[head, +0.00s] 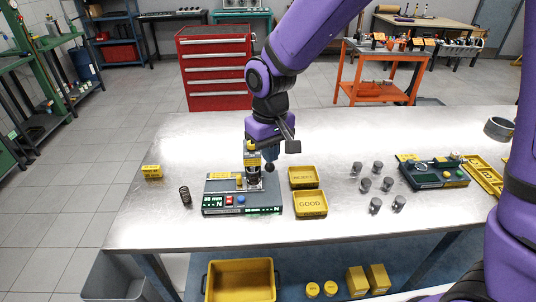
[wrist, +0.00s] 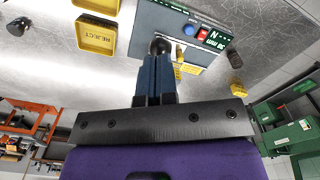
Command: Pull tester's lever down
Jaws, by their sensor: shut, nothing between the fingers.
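The tester (head: 215,190) is a dark grey box on the metal table, with red and blue buttons, green displays and a small upright frame. Its lever ends in a black ball knob (head: 270,168). In the wrist view the knob (wrist: 160,45) shows right at the fingertips. My gripper (head: 271,157) is shut and empty, with its blue fingers pointing down just above the knob. In the wrist view the closed fingers (wrist: 157,62) point at the knob. I cannot tell whether they touch it. The lever's rod is mostly hidden.
A yellow REJECT tray (head: 304,186) and a GOOD tray (head: 310,214) stand right of the tester. A dark spring (head: 184,194) and a yellow block (head: 152,171) are on its left. Several grey cylindrical parts and a second device (head: 433,178) are farther right.

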